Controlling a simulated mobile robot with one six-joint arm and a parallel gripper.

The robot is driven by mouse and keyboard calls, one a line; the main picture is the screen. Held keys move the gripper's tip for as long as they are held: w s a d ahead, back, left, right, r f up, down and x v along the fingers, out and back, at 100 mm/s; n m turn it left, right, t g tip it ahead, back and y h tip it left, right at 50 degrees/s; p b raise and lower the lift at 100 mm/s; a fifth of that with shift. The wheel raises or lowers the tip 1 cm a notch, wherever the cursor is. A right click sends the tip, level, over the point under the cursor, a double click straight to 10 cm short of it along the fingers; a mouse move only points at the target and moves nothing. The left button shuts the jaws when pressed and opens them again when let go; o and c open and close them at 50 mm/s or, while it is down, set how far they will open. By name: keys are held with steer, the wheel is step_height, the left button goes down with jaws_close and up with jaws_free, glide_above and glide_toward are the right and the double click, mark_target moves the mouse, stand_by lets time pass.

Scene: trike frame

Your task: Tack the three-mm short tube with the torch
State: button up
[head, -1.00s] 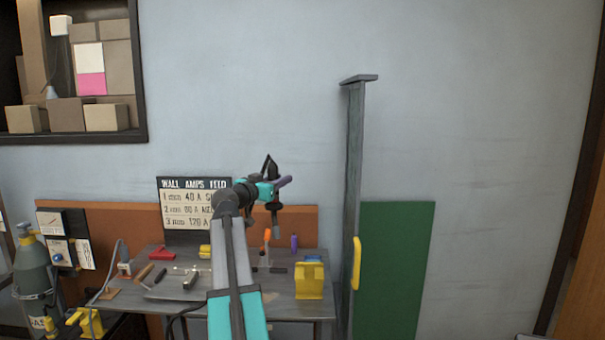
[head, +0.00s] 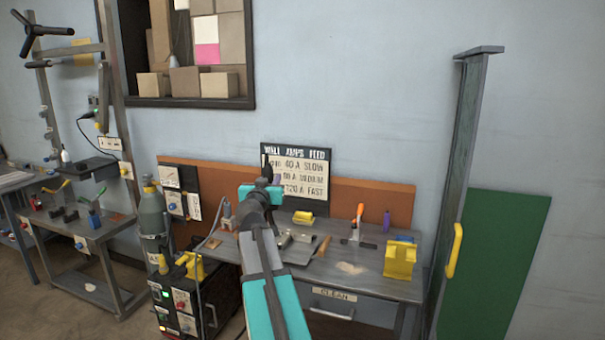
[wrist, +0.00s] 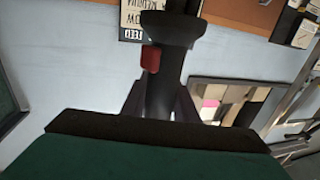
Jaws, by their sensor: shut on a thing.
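My gripper (head: 268,178) is raised in front of the amps sign, seen partly from behind my arm. In the wrist view my gripper (wrist: 160,106) is shut on the torch (wrist: 167,75), a dark cylinder with a red button and a wide flared end. Grey metal pieces (head: 300,236) lie on the workbench (head: 345,275), beyond and below my arm. They look like tube pieces, but I cannot tell which is the three-mm short one. My arm hides part of the bench.
The sign (head: 310,195) lists wall, amps and feed. A yellow block (head: 400,262) and an orange-handled tool (head: 358,215) stand on the bench. The welding machine (head: 185,305) and gas cylinder (head: 152,215) are left. A grey post (head: 462,170) rises right.

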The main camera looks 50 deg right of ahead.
steer(key=w+a+f+n+t+y, duration=0.1)
steer(key=w+a+n+t+y, duration=0.1)
steer(key=w+a, duration=0.35)
steer(key=w+a+f+n+t+y, duration=0.1)
steer(key=w+a+t+y, duration=0.15)
steer(key=a, duration=0.55)
steer(key=w+a+n+t+y, duration=0.1)
steer(key=w+a+n+y, duration=0.1)
steer(key=a, duration=1.1)
steer(key=w+a+f+n+t+y, duration=0.1)
steer(key=a+n+y, duration=0.2)
steer(key=a, duration=1)
steer(key=w+a+f+n+t+y, duration=0.1)
steer(key=a+y, duration=0.4)
steer(key=a, duration=0.9)
steer(key=shift+w+f+n, duration=0.2)
steer(key=shift+w+n, duration=0.6)
steer(key=shift+n, duration=0.3)
steer(key=shift+t+y, duration=0.25)
